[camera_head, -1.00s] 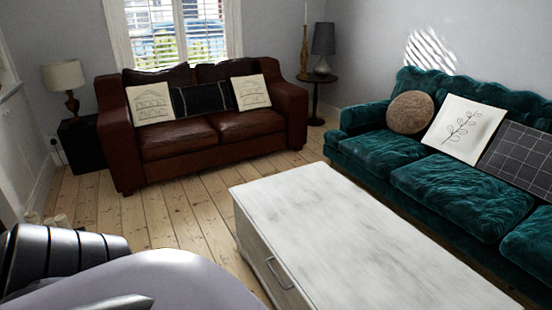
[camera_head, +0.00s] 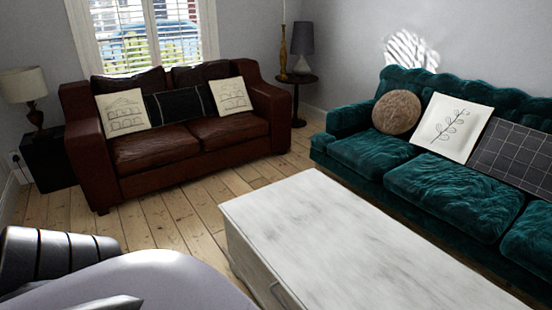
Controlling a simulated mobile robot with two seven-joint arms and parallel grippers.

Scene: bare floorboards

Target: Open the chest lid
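A long whitewashed wooden chest (camera_head: 360,240) stands in the lower middle and right of the head view. Its flat top lies level and looks shut. A metal handle (camera_head: 284,296) shows on its left side face, partly cut off by the bottom edge. The near end of the chest is out of frame. Neither gripper is in view. Part of my own body fills the lower left corner, left of the chest.
A brown leather sofa (camera_head: 190,140) stands behind, and a teal sofa (camera_head: 455,190) runs close along the chest's right side. A side table (camera_head: 297,80) with a dark lamp stands in the back corner. Bare floorboards (camera_head: 150,220) lie left of the chest.

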